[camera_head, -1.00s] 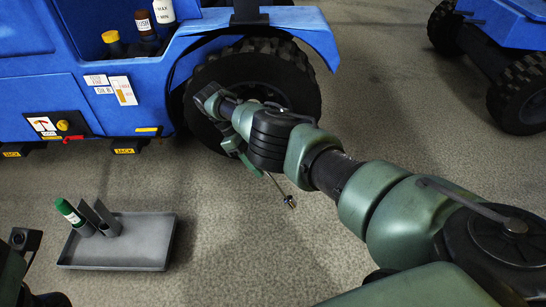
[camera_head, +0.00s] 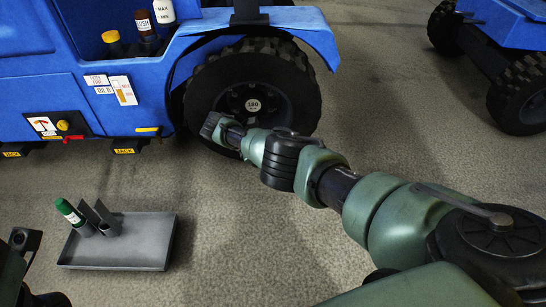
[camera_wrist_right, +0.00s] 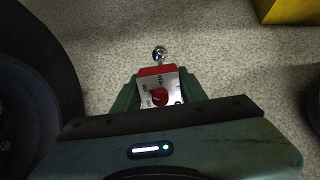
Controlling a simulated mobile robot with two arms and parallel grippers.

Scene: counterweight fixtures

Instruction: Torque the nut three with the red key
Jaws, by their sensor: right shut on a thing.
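The red key (camera_wrist_right: 156,72) shows in the right wrist view, with a red and white scale on its body and a shiny metal end (camera_wrist_right: 160,53) pointing away. My right gripper (camera_wrist_right: 158,88) is shut around it. In the head view, my right forearm reaches toward the blue vehicle's front wheel (camera_head: 212,85), and the arm hides the right fingers and the key. The wheel hub (camera_head: 253,104) faces me with a round "180" label and dark nuts around it; nut three cannot be picked out by number. Only part of my left arm shows at the lower left; its fingers do not.
A grey tray (camera_head: 150,245) on the floor holds a green key (camera_head: 69,211) leaning in a grey holder (camera_head: 103,220). The blue vehicle (camera_head: 60,90) fills the upper left. Another blue vehicle (camera_head: 520,50) stands at upper right. Carpet between is clear.

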